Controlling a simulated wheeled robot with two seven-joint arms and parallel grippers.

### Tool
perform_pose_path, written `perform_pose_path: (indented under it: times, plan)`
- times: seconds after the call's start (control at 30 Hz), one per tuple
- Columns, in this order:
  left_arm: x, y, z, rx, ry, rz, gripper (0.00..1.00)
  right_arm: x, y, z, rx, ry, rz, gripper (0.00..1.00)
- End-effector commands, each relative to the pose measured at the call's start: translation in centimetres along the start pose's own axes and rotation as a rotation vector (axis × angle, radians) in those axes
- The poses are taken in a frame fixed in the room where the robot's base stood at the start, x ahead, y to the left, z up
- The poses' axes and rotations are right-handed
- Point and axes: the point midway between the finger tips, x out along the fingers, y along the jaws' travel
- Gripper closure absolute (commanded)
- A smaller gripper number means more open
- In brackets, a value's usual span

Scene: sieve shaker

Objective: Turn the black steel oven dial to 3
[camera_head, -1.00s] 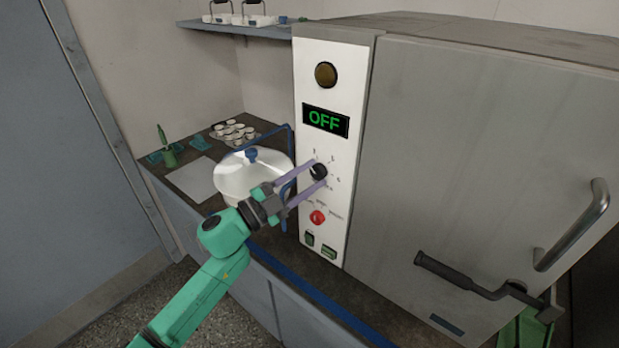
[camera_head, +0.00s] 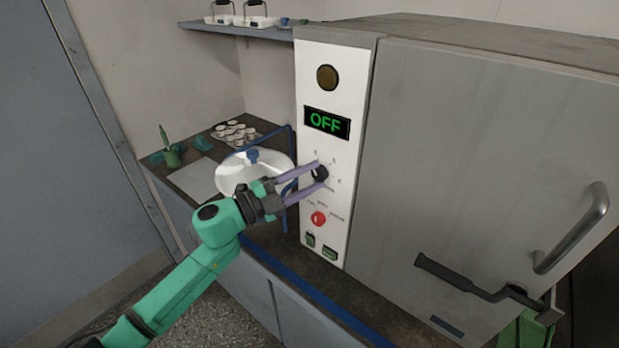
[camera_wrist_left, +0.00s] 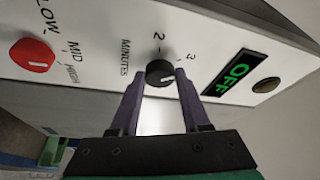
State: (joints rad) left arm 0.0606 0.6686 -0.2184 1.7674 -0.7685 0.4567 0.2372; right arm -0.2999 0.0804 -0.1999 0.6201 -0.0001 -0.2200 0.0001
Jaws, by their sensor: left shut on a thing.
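The black dial (camera_head: 320,174) sits on the oven's white control panel (camera_head: 335,75), below a display (camera_head: 327,122) that reads OFF in green. My left gripper (camera_head: 319,177) is shut on the dial, with one purple finger on each side of it. In the left wrist view the dial (camera_wrist_left: 160,73) shows between the fingertips (camera_wrist_left: 158,76), with a small pale mark on its face. The printed 2 and 3 show near it, with the word MINUTES to the left. The exact setting is hard to read. My right gripper is not in view.
A brown round button (camera_head: 327,77) is above the display. A white round-lidded vessel (camera_head: 232,176) stands left of the panel. The oven door handle (camera_head: 575,235) is at the right.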

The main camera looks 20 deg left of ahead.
Motion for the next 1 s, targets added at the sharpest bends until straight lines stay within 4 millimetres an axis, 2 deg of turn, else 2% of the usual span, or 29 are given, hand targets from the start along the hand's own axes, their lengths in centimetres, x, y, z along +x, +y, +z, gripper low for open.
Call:
perform_pose_path:
  times: [0.03,0.07,0.1,0.13,0.43,0.57,0.67,1.0]
  plan:
    - [0.0,0.1,0.0,-0.001,0.000,0.001,1.00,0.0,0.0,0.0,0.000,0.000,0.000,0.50]
    - [0.0,0.1,0.0,-0.001,0.000,0.001,0.46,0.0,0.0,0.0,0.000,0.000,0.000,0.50]
    - [0.0,0.1,0.0,-0.001,0.000,0.001,0.31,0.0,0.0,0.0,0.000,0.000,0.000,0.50]
    - [0.0,0.1,0.0,-0.001,0.000,0.001,0.24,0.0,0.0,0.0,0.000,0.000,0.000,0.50]
    - [-0.1,0.1,0.0,-0.001,0.000,0.000,0.24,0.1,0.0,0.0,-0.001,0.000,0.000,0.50]
    - [-1.1,0.3,0.1,-0.002,-0.002,0.000,0.24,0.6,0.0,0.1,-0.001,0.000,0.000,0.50]
    - [-3.0,0.7,0.2,-0.002,-0.002,0.004,0.24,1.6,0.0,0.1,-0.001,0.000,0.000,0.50]
    - [-11.6,0.6,0.2,-0.004,-0.002,0.003,0.24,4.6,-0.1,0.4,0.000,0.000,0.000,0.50]
